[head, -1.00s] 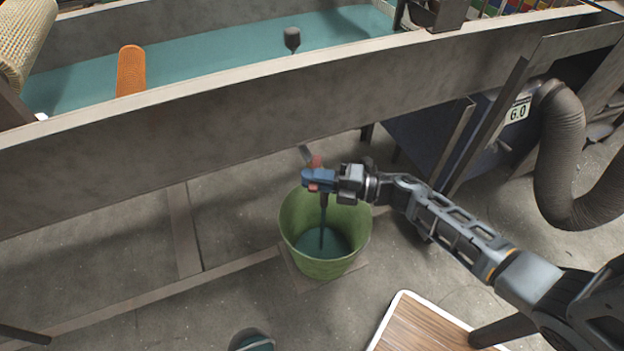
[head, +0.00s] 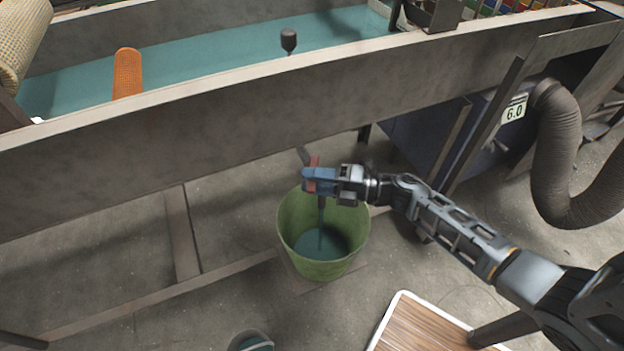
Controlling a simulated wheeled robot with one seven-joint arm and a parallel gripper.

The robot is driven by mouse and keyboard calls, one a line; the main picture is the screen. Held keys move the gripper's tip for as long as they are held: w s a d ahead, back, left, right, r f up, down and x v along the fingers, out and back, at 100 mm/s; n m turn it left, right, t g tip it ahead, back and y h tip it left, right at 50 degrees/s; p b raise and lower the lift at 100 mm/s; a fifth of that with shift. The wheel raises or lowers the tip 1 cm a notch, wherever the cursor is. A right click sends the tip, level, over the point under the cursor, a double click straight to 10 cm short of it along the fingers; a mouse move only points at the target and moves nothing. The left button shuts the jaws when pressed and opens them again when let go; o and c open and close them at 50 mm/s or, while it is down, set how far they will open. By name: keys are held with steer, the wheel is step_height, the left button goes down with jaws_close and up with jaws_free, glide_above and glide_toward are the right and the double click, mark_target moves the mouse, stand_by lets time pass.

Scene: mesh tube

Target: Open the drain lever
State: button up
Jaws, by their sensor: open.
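A dark teal stream (head: 321,225) falls below the gripper into a green bucket (head: 290,225), which holds teal liquid.
The grey trough (head: 200,130) with teal liquid crosses above. An orange cylinder (head: 128,72) rests in it. A thick grey hose (head: 560,150) and a machine marked 6.0 (head: 514,112) stand right. A wood-topped table (head: 420,328) is at the front. Floor left of the bucket is mostly clear.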

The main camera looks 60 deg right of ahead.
steer(key=v, duration=0.7)
steer(key=shift+b, duration=0.3)
steer(key=shift+s, duration=0.1)
steer(key=s+a+r+m+g+h+p, duration=0.1)
steer(key=s+a+r+m+h+p, duration=0.5)
steer(key=s+a+r+m, duration=1.3)
step_height(320, 180, up, 4)
steer(key=a+m+h, duration=0.1)
steer(key=m, duration=0.2)
steer(key=shift+m+g, duration=0.3)
steer(key=shift+m, duration=0.1)
